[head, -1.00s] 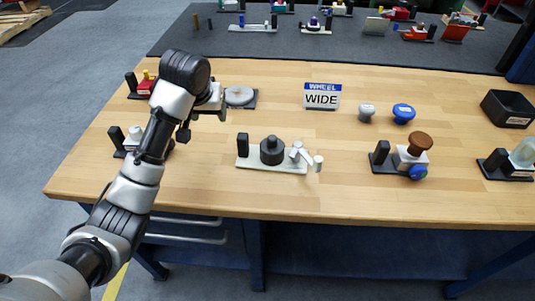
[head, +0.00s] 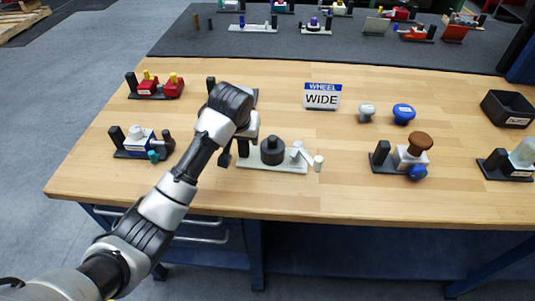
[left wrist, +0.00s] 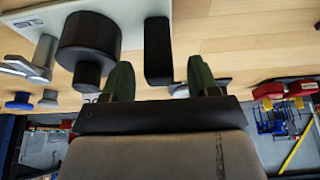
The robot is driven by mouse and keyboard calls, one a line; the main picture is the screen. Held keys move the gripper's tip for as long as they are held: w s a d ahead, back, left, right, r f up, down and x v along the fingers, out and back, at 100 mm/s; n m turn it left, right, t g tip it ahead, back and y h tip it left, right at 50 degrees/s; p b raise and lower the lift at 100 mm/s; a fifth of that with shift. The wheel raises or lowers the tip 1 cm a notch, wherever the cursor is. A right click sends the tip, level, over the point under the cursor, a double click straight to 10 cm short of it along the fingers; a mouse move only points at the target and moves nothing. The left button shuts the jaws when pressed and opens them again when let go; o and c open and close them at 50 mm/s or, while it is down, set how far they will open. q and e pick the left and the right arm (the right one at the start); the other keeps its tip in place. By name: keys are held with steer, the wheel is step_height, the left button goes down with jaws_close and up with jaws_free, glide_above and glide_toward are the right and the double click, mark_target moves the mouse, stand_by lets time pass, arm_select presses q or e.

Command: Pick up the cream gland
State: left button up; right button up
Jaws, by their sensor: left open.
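No part is clearly labelled as the cream gland. The nearest match is the off-white fixture plate (head: 262,168) in the middle of the bench, with a black upright block (left wrist: 158,50), a black round body (head: 272,152) and pale grey-white lever pieces (head: 302,156) at its right end. My left gripper (head: 234,157) is over the plate's left end and hides the block in the head view. In the left wrist view its two dark green fingers (left wrist: 160,80) are apart and nothing is held. The block shows beyond the gap between them. My right gripper is not in view.
A WHEEL WIDE sign (head: 322,97), a grey knob (head: 366,113) and a blue knob (head: 403,113) stand behind to the right. A fixture with a white knob (head: 136,132) is at left and one with a brown knob (head: 420,141) at right. The front strip is clear.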

arm_select(q)
steer(key=x, duration=0.2)
steer(key=shift+w+f, duration=0.1)
steer(key=shift+f, duration=0.2)
jaws_close()
steer(key=shift+r, duration=0.1)
step_height(320, 180, up, 9)
steer(key=shift+f, duration=4.15)
